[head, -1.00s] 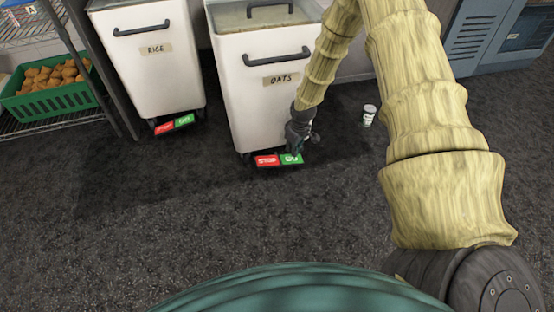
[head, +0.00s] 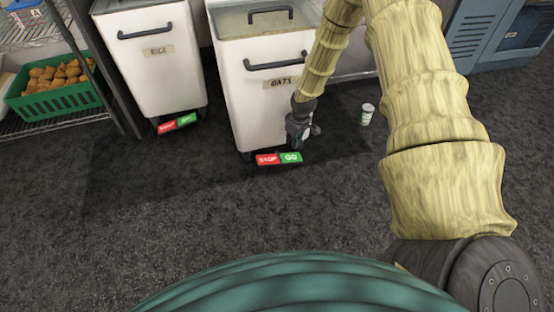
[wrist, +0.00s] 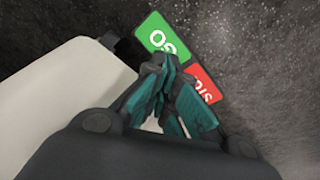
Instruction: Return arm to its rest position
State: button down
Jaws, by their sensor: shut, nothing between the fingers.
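My gripper (head: 302,138) is low beside the front right edge of the OATS bin, just above and right of the bin's pedal. In the wrist view my gripper (wrist: 163,68) has its teal-padded fingers together with nothing held. They point toward the floor and cover part of the pedal. My arm (head: 415,80) comes down from the right side of the head view. The OATS bin (head: 262,105) is white with a clear lid. Its pedal has a red STOP half (head: 267,159) and a green GO half (head: 291,158), and the GO half also shows in the wrist view (wrist: 158,36).
A white RICE bin (head: 155,75) with a similar pedal (head: 180,122) stands to the left. A green crate (head: 62,98) of brown food sits on a rack at far left. A small white container (head: 367,115) stands on the floor right of my gripper. The front floor is clear.

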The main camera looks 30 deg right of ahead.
jog(key=s+a+f+m+g+p, duration=0.1)
jog(key=s+a+f+m+p, duration=0.2)
jog(key=s+a, duration=1.45)
jog(key=s+a+r+p, duration=0.1)
jog(key=s+a+r, duration=0.1)
jog(key=s, duration=0.8)
jog(key=s+a+r+p, duration=0.1)
jog(key=s, duration=1)
notch_tip(320, 180, up, 38)
jog(key=s+p, duration=0.1)
jog(key=p, duration=3.7)
jog(key=shift+r+m+g+h, duration=0.25)
jog(key=shift+m+g+h, duration=0.05)
jog(key=shift+m+g, duration=0.1)
